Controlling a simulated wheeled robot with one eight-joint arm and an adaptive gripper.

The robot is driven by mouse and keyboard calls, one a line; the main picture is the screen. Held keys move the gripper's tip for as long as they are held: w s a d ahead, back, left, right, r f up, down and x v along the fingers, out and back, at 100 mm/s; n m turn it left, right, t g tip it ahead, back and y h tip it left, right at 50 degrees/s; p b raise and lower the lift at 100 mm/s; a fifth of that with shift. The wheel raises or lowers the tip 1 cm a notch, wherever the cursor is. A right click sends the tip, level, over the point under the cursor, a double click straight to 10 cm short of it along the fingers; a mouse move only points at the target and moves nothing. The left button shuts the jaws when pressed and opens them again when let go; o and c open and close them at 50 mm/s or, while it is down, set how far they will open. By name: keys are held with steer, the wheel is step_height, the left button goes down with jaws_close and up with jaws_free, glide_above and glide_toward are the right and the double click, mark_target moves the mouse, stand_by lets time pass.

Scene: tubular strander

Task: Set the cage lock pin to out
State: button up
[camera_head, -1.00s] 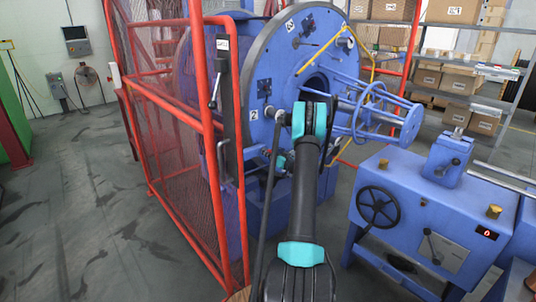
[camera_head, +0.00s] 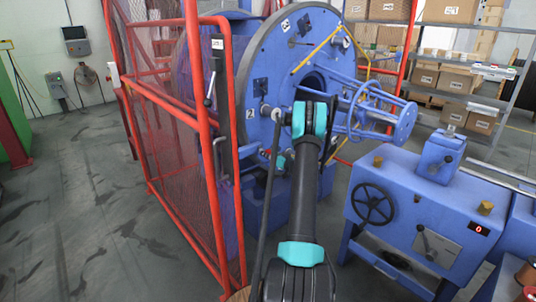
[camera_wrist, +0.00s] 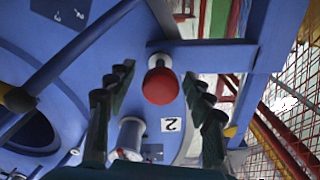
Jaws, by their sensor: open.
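In the wrist view a red round knob (camera_wrist: 160,88) on a short grey stem, which I take to be the cage lock pin, sticks out from a blue bracket (camera_wrist: 205,57). My gripper (camera_wrist: 157,76) is open, with one dark ridged finger on each side of the knob. The knob looks centred between the fingertips with gaps on both sides; its depth relative to them is hard to tell. In the head view my arm hides the gripper, and I cannot make out the red knob. The large blue cage disc (camera_head: 262,72) stands in front of my arm.
A red mesh guard (camera_head: 167,110) stands left of the disc, with a lever (camera_head: 209,90) on its post. A blue machine with a handwheel (camera_head: 374,205) stands at right.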

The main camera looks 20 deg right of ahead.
steer(key=v, duration=1.2)
